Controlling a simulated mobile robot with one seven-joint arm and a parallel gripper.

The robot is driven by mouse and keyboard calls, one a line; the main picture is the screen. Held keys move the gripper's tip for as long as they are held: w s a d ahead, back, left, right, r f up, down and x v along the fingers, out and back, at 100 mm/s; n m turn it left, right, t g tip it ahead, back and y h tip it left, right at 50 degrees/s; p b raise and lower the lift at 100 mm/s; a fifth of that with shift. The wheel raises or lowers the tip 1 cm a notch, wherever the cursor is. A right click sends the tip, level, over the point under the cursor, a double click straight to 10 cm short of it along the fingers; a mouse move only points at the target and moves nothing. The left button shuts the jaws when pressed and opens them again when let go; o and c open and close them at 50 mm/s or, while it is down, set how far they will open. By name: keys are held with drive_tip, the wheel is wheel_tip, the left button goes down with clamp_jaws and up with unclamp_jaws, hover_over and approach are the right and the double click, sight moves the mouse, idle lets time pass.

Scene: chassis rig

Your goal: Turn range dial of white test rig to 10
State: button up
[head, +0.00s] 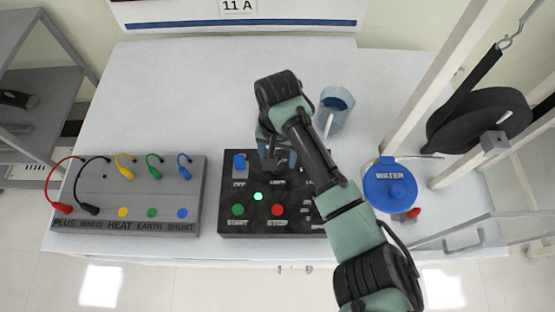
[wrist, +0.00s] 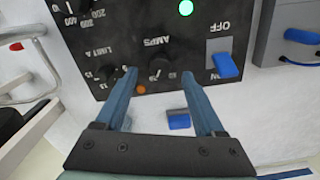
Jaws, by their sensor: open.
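A black panel (head: 229,222) lies on the white table and bears the dials; I see no white rig. In the wrist view the panel (wrist: 115,50) shows a black dial (wrist: 158,68) labelled AMPS, a LIMIT A dial (wrist: 107,72) with small numbers, and a cut-off dial (wrist: 84,5) with numbers such as 200 and 400. No dial label reading range shows. My gripper (wrist: 159,73) is open, its blue fingers on either side of the AMPS dial; contact cannot be told. In the head view my gripper (head: 277,160) is over the panel's upper middle, and my arm hides its right part.
The panel has a blue switch (head: 240,162), a lit green lamp (head: 258,196), a green button (head: 238,210) and a red button (head: 277,210). A grey cable board (head: 195,215) lies left.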

drive_tip(key=shift+f, duration=1.85)
clamp_jaws()
